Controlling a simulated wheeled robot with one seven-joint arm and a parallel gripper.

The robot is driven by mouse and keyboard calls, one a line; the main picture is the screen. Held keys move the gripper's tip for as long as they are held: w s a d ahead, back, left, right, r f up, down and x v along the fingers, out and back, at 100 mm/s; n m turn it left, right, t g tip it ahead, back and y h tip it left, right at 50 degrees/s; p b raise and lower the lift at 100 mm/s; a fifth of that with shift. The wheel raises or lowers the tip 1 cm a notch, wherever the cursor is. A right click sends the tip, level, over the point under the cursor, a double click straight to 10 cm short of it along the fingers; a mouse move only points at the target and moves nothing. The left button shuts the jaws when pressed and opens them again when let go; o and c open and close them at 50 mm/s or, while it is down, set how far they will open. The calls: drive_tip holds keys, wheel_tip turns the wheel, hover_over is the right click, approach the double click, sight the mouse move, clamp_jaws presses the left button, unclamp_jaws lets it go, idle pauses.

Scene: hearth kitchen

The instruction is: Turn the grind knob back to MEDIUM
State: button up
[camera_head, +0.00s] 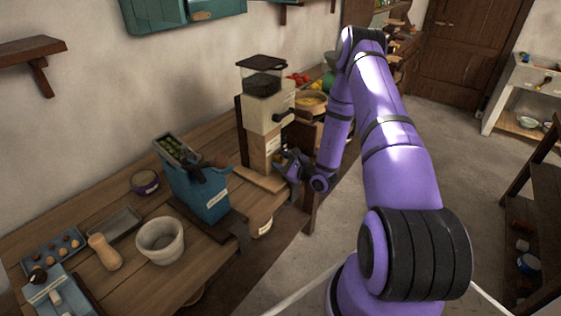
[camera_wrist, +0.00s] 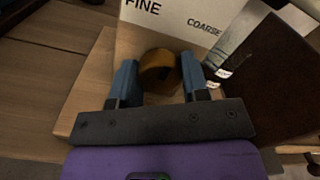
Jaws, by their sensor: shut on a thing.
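The grinder (camera_head: 262,120) stands on the wooden counter, with a dark hopper on top and a pale body. In the wrist view its front panel (camera_wrist: 172,22) carries the words FINE at left and COARSE at right. The round brown grind knob (camera_wrist: 160,72) sits below these words. My gripper (camera_wrist: 160,82) has its two blue fingers on either side of the knob and is shut on it. In the head view my gripper (camera_head: 289,165) is at the grinder's lower front. The knob's pointer and any MEDIUM mark cannot be made out.
A blue box-shaped device (camera_head: 205,195) stands left of the grinder. A white pot (camera_head: 160,240) and a wooden pestle-like piece (camera_head: 103,250) are nearer on the counter (camera_head: 190,275). A bowl (camera_head: 310,102) is behind the grinder.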

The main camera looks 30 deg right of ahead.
drive_tip(key=o, duration=0.9)
drive_tip(key=v, duration=1)
drive_tip(key=shift+s+d, duration=0.15)
drive_tip(key=shift+s, duration=0.25)
drive_tip(key=w+a+r+n+g+y, duration=0.1)
drive_tip(key=a+r+n+g+y, duration=0.25)
drive_tip(key=r, duration=0.35)
drive_tip(key=w+a+r+n+g+y, duration=0.1)
drive_tip(key=a+r+n+g+y, duration=0.1)
drive_tip(key=a+r+n+y, duration=0.45)
drive_tip(key=s+a+r+n+g+h, duration=0.1)
drive_tip(key=s+a+r+n+g, duration=0.3)
drive_tip(key=r, duration=0.3)
drive_tip(key=s+a+r+n+g+h, duration=0.1)
drive_tip(key=s+a+r+n+g, duration=0.1)
drive_tip(key=a+r+g, duration=0.3)
drive_tip(key=s+r+n+t+h, duration=0.1)
drive_tip(key=s+r+n+h, duration=0.2)
drive_tip(key=s+r, duration=0.3)
drive_tip(key=s+r+n+h, duration=0.3)
drive_tip(key=s+r+h, duration=0.3)
drive_tip(key=s, duration=0.1)
drive_tip(key=s+r+n+t+h, duration=0.1)
drive_tip(key=s+r+n+h, duration=0.3)
drive_tip(key=s+r+h, duration=0.1)
drive_tip(key=shift+s+r+t, duration=0.2)
drive_tip(key=shift+s, duration=0.5)
drive_tip(key=shift+s+r+t, duration=0.15)
drive_tip(key=shift+s+r, duration=0.1)
drive_tip(key=shift+s, duration=0.4)
